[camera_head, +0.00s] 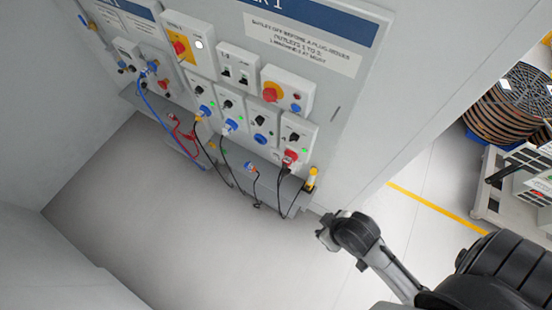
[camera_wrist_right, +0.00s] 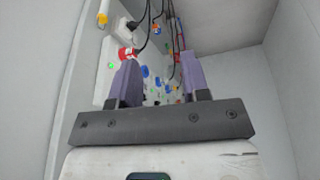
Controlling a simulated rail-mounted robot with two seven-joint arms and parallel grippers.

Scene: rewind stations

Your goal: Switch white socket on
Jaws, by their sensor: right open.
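The wall panel (camera_head: 345,85) carries a row of white switched socket boxes with black rotary knobs. My left gripper is not in view.
A grey ledge (camera_head: 262,172) runs under the sockets, with blue, red and black cables hanging over it. A yellow-topped black item (camera_head: 312,178) stands at its right end. A cable reel (camera_head: 515,100) and a cart (camera_head: 500,190) are at the right. The floor (camera_head: 200,230) below is clear.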

